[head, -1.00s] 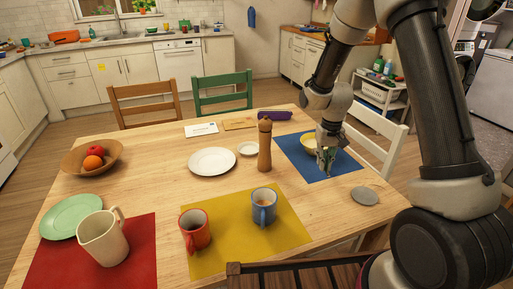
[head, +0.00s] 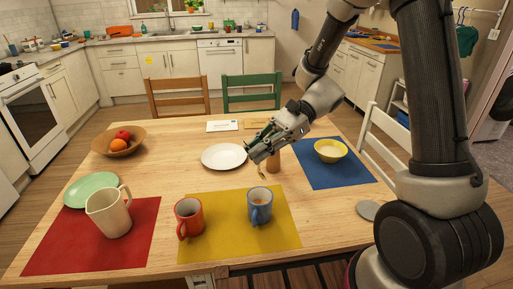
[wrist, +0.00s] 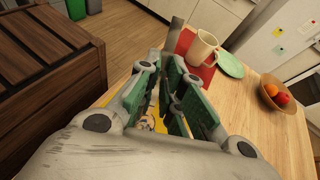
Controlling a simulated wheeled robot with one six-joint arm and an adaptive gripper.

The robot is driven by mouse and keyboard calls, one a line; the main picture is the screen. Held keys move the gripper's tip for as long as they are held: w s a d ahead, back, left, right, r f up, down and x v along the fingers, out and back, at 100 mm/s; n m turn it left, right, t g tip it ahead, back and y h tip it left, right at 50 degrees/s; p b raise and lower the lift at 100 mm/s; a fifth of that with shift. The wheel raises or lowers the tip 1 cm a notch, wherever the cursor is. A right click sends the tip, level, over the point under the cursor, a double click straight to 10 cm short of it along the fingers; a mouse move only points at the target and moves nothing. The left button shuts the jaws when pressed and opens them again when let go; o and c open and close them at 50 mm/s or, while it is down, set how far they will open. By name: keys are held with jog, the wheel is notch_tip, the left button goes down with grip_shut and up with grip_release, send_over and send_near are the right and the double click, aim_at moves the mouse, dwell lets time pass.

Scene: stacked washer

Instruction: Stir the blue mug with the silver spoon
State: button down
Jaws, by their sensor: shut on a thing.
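The blue mug (head: 260,211) stands upright on the yellow placemat (head: 225,250), with brownish liquid inside. My gripper (head: 257,153) is above and behind the mug in the head view, over the table and apart from the mug. It is shut on the silver spoon (head: 261,172), of which only a small thin part shows below the fingers. In the wrist view the green-padded fingers (wrist: 172,98) fill the middle and hide most of what lies between and below them.
A red mug (head: 189,219) stands left of the blue mug. A cream pitcher (head: 108,214) is on the red mat. The pepper mill (head: 273,162) is partly hidden behind my gripper. A white plate (head: 223,156) and a yellow bowl (head: 330,151) are farther back.

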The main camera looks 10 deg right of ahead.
jog(key=shift+a+r, duration=0.2)
jog(key=shift+a+y, duration=0.1)
jog(key=shift+y, duration=0.2)
jog(key=shift+f, duration=6.8)
